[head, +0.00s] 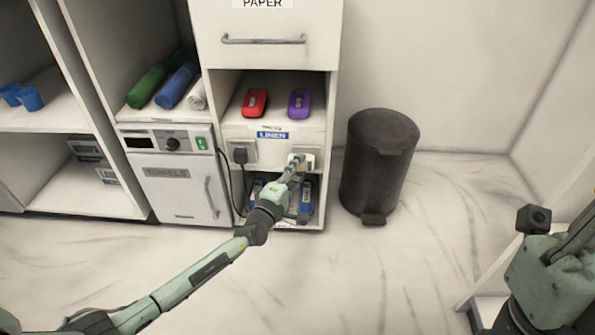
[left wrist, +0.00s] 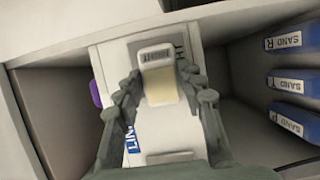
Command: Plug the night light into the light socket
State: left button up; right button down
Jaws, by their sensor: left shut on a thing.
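My left gripper (head: 297,163) reaches the front of the linen unit. It is shut on the night light (left wrist: 162,82), a small block with a pale cream body and a white end, held between both fingers in the left wrist view. A light grey socket plate (left wrist: 186,44) lies directly behind the night light; in the head view this right-hand socket (head: 308,157) is partly covered by the gripper. The prongs are hidden, so I cannot tell whether they are in the socket. My right arm is at the lower right of the head view; its fingers cannot be made out.
A black plug (head: 240,155) with a cord fills the left socket. A red item (head: 255,102) and a purple item (head: 299,103) lie on the shelf above. Blue sand packs (left wrist: 290,83) sit in the compartment below. A dark bin (head: 378,165) stands to the right.

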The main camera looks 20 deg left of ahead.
pick_arm(q)
jog(key=o, duration=1.3)
jog(key=shift+w, duration=0.1)
jog(key=shift+c, duration=0.2)
jog(key=s+a, duration=0.1)
jog(key=s, duration=1.1)
jog(key=shift+a, duration=0.2)
